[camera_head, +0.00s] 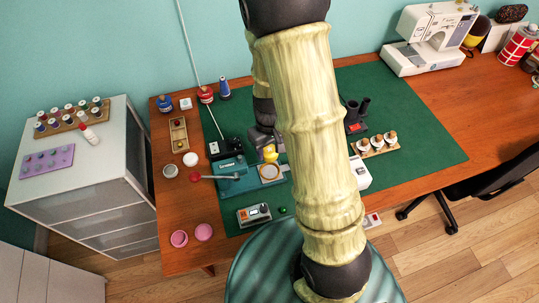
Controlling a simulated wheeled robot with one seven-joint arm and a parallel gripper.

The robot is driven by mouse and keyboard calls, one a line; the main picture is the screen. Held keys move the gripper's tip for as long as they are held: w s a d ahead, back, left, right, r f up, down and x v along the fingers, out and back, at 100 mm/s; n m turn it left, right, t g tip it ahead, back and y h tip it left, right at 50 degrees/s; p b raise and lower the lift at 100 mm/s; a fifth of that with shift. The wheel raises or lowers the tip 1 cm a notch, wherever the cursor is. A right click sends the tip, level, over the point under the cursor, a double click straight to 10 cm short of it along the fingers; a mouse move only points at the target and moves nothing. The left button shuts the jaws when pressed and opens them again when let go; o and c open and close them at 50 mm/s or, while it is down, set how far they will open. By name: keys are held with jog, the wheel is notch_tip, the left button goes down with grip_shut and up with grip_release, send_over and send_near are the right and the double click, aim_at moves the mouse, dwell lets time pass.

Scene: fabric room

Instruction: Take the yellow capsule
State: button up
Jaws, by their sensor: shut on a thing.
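The yellow capsule (270,153) shows at the middle of the desk area, just above the round light pad of a teal device (236,184). My gripper (265,142) comes down from behind my arm and is shut on the yellow capsule. The capsule looks upright. Whether it touches the device under it cannot be told. My large arm link covers the view just right of the gripper, and the fingertips are small and partly hidden.
A wooden tray (179,134), a black box (226,148) and a small meter (254,215) stand close by. A rack of white-capped jars (376,145) is to the right. The green mat (420,120) is clear at right.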

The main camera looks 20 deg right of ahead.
jog(key=shift+r, duration=0.35)
dwell(0.3)
